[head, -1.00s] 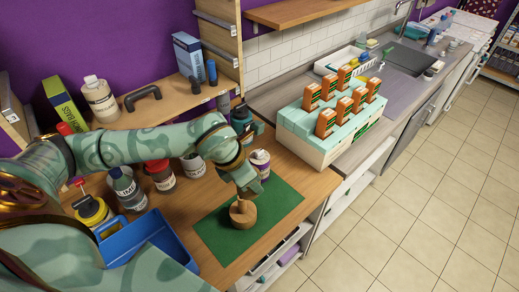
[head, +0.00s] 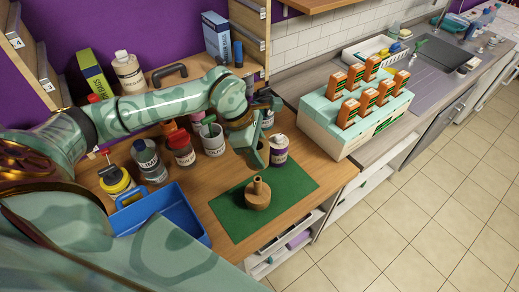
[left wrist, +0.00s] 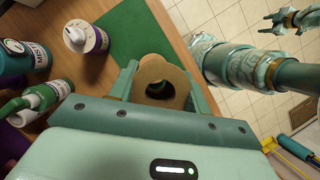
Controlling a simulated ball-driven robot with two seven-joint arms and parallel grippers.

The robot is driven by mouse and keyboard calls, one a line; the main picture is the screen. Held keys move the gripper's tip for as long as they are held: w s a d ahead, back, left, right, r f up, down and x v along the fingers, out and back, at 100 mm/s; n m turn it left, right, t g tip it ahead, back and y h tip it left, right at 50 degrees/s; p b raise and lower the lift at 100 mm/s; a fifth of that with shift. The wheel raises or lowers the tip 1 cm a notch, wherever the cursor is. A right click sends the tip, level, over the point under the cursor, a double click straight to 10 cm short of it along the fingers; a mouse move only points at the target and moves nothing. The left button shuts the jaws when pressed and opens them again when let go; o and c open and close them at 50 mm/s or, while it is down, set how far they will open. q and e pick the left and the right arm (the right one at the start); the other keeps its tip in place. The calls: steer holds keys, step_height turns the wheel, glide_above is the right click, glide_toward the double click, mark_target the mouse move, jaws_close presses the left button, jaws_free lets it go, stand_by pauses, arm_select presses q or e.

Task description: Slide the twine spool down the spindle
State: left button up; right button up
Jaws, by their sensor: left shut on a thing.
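The wooden spindle (head: 257,196) stands upright on the green mat (head: 298,182), its narrow peg uncovered on top. My left gripper (head: 262,156) is above and beyond the spindle, near the purple-labelled bottle (head: 278,150). In the left wrist view the left gripper (left wrist: 162,92) is shut on a brown round spool (left wrist: 150,72) with a dark central hole. My right gripper (left wrist: 274,24) shows small over the floor, fingers apart, empty.
A blue tray (head: 165,212) and several bottles and jars stand left of the mat. A pale box with orange breakers (head: 340,118) stands right. The mat around the spindle is clear.

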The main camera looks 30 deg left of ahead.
arm_select(q)
steer(key=b, duration=0.5)
glide_above(260, 185)
step_height(260, 185, down, 7)
steer(key=shift+w+a, duration=0.3)
stand_by(0.8)
steer(key=shift+f+b, duration=3.15)
steer(key=shift+f, duration=1.3)
steer(key=o, duration=1.1)
steer(key=v, duration=1.6)
steer(key=shift+r+p, duration=0.25)
steer(key=shift+p, duration=0.05)
